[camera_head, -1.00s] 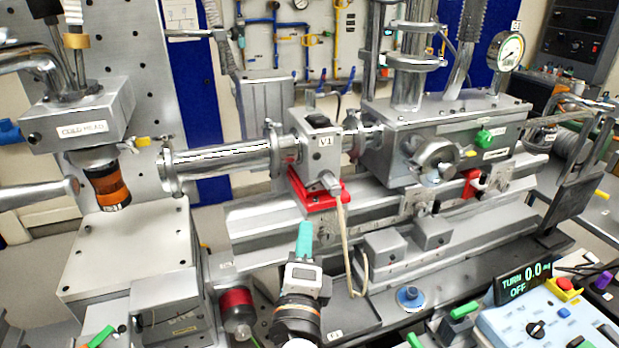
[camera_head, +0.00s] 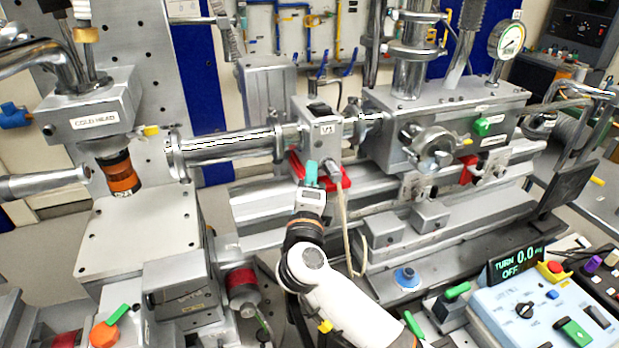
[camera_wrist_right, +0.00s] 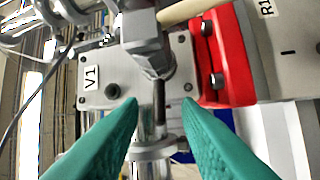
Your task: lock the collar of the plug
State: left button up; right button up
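The grey plug (camera_head: 334,169) sits at the front of the V1 box (camera_head: 319,134), with a beige cable (camera_head: 343,222) hanging from it. In the right wrist view the grey plug body (camera_wrist_right: 144,42) stands in front of the V1 plate (camera_wrist_right: 97,82), and a short dark pin (camera_wrist_right: 159,92) points down from it. Whether its collar is locked cannot be told. My right gripper (camera_head: 312,173) is beside the plug. Its teal fingers are apart in the right wrist view (camera_wrist_right: 163,106), with the pin between their tips and nothing visibly gripped. My left gripper is not in view.
A red bracket (camera_head: 332,183) lies under the V1 box and shows close to the plug in the right wrist view (camera_wrist_right: 226,55). A steel tube (camera_head: 225,146) runs left from the box. A control panel (camera_head: 540,310) stands at the lower right.

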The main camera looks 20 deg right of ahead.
jog(key=shift+c, duration=0.7)
grip_shut()
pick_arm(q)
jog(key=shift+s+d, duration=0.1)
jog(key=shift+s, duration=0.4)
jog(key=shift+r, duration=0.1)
pick_arm(e)
jog(key=shift+r, duration=0.1)
